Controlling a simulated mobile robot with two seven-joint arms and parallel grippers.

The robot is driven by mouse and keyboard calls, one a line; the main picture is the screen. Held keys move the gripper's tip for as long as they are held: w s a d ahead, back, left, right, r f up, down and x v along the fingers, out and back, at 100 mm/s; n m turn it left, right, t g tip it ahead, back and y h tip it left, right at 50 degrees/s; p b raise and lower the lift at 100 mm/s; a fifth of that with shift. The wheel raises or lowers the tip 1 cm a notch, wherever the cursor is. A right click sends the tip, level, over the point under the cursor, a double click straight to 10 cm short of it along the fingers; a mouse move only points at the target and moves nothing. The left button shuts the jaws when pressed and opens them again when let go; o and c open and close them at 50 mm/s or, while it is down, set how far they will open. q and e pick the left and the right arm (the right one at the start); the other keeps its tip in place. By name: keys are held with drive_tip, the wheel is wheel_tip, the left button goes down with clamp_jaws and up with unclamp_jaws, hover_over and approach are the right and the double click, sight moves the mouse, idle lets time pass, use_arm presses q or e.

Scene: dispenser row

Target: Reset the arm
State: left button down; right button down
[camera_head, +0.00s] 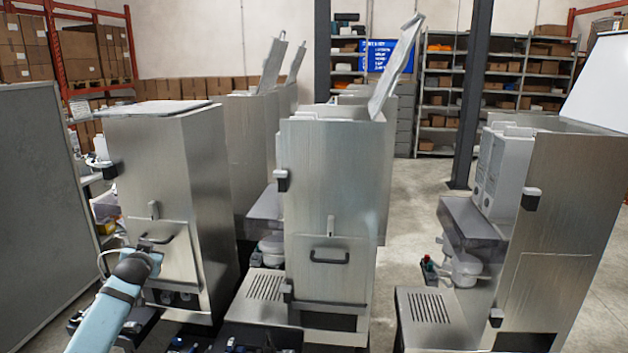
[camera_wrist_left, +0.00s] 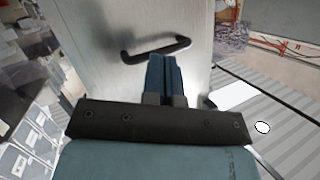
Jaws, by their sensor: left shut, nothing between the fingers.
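My left arm comes in from the lower left in the head view, and its gripper (camera_head: 152,254) is in front of the left steel dispenser (camera_head: 143,180). In the left wrist view the two dark blue fingers of the left gripper (camera_wrist_left: 166,62) are together with nothing between them. A dark bar handle (camera_wrist_left: 157,48) on the steel panel lies just beyond the fingertips. The same handle shows in the head view (camera_head: 157,239). I cannot tell whether the fingers touch it. My right gripper is in neither view.
A middle dispenser (camera_head: 330,190) with a raised lid and a right dispenser (camera_head: 570,210) stand beside the left one. A grey panel (camera_head: 40,200) stands at the far left. Shelves (camera_head: 440,90) with boxes are at the back. Grey floor (camera_head: 415,220) shows between the middle and right dispensers.

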use_arm(q)
drive_tip(key=w+d+r+m+t+h, duration=0.1)
drive_tip(key=d+r+m+t+h, duration=0.2)
drive_tip(key=d+r+t, duration=0.1)
drive_tip(key=s+d+f+g+h, duration=0.2)
drive_tip(key=s+d+f, duration=0.5)
drive_tip(key=s+f, duration=0.4)
drive_tip(key=s+d+f+g+h, duration=0.1)
drive_tip(key=s+d+f+g, duration=0.1)
drive_tip(key=s+d+f, duration=0.65)
drive_tip(key=s+d+f+g, duration=0.1)
drive_tip(key=s+f, duration=0.3)
drive_tip(key=s, duration=0.5)
drive_tip(key=s+d+f+g+h, duration=0.1)
drive_tip(key=s+d+f, duration=0.3)
drive_tip(key=s, duration=0.6)
drive_tip(key=s+d+f+g, duration=0.1)
drive_tip(key=s+d+f, duration=0.2)
drive_tip(key=s, duration=0.7)
wheel_tip(320, 180, down, 2)
drive_tip(key=shift+s+d+f+n+h, duration=0.1)
drive_tip(key=shift+s+d+n+h, duration=0.05)
drive_tip(key=shift+s+n+h, duration=0.2)
drive_tip(key=shift+w, duration=0.15)
